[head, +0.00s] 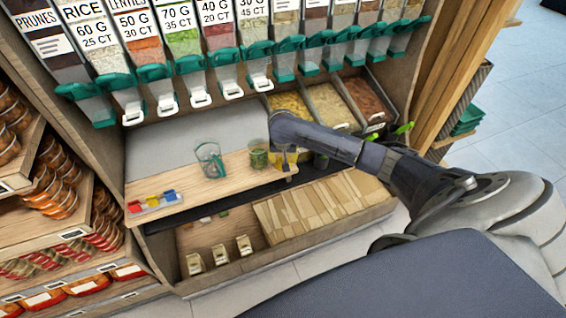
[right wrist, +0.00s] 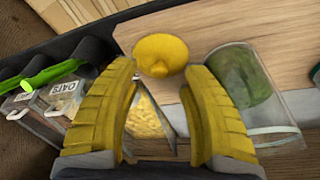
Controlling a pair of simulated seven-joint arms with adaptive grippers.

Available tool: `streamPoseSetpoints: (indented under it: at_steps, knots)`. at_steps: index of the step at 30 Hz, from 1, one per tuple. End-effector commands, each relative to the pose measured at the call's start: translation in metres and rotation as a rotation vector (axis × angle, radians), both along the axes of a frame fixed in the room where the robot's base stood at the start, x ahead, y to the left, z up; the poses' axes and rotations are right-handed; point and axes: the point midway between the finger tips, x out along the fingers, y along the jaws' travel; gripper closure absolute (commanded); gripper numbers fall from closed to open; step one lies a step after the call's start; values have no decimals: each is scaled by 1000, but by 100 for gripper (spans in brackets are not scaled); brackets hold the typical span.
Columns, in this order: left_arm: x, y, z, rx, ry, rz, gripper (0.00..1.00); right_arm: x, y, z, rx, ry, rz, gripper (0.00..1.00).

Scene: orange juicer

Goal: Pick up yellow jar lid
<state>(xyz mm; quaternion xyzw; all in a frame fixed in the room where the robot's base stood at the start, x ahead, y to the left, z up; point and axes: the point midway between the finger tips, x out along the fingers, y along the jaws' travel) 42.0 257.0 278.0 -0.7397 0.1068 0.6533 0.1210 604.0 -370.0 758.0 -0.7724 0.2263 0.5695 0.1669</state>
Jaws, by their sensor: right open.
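The yellow jar lid (right wrist: 160,55) lies on the light wooden shelf in the right wrist view, ahead of my right gripper. My right gripper (right wrist: 168,75) is open, with its two yellow fingers apart and nothing held between them. The lid sits just beyond the fingertips, near the middle of the gap. In the head view my right arm reaches in from the right, and my right gripper (head: 284,158) is over the right end of the shelf. There the arm and yellow fingers make the lid hard to pick out. My left gripper is not in view.
A glass jar with green contents (right wrist: 245,80) lies close to the right finger in the wrist view. An empty glass jar (head: 210,160) stands further left on the wooden shelf (head: 185,178). Bins with scoops and a row of dispensers (head: 185,70) stand behind.

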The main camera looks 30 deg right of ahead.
Motion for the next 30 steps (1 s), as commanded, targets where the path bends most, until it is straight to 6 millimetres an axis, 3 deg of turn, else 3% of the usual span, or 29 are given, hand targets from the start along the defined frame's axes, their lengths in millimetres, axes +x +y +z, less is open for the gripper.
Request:
streamPoseSetpoints:
  at_steps: [6,16,28,30]
  knots:
    - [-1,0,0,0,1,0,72,4,-3,-18,0,0,0,55]
    - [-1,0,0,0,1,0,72,5,-3,-20,0,0,0,53]
    - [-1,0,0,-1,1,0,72,5,-3,-20,0,0,0,100]
    - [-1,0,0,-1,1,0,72,5,-3,-20,0,0,0,100]
